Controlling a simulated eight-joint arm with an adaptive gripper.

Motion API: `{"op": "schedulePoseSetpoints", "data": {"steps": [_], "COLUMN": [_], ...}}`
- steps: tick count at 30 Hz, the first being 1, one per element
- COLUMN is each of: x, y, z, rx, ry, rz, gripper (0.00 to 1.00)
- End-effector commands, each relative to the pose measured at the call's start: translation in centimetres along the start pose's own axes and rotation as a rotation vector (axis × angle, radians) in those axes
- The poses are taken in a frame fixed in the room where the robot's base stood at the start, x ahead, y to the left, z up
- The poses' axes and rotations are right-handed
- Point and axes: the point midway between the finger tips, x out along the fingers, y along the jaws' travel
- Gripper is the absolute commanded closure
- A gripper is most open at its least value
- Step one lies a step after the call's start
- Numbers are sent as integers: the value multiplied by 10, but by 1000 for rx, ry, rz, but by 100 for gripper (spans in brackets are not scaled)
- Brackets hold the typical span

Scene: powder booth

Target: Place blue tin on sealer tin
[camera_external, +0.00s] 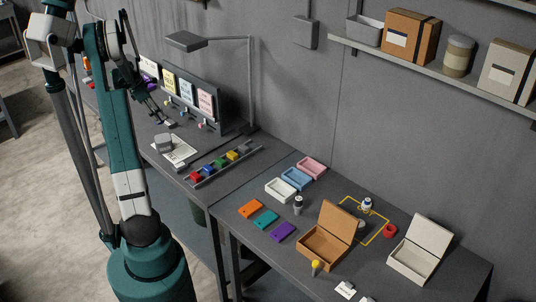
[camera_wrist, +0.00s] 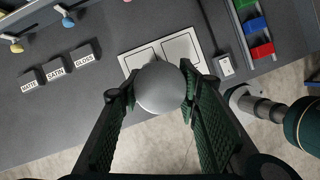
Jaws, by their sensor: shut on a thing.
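My gripper (camera_wrist: 158,92) is shut on a smooth grey rounded thing (camera_wrist: 160,88), held between its two fingertips above two joined white panels. In the external view, a small container with blue and white on it (camera_external: 366,204) stands upright by the yellow outline on the right-hand table, far from my gripper. It may be the blue tin. A white-and-dark small container (camera_external: 298,205) stands near the white tray. No label reads clearly enough to tell which is the sealer tin. The underside of the held thing is hidden.
The white panels (camera_wrist: 183,44) lie beside a rack with a red bin (camera_wrist: 262,51). Labelled blocks, such as SATIN (camera_wrist: 55,68), stand to the left. An open brown box (camera_external: 325,250), an open cream box (camera_external: 410,263) and a red ring-like thing (camera_external: 389,230) crowd the right table.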

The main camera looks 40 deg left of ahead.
Motion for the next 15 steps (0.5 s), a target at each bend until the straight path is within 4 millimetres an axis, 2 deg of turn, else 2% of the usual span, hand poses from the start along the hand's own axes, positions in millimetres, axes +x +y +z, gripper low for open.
{"op": "schedulePoseSetpoints", "data": {"steps": [5, 15], "x": [11, 51], "y": [0, 0], "z": [-4, -21], "rx": [0, 0], "ry": [0, 0], "rz": [0, 0], "gripper": [82, 82]}}
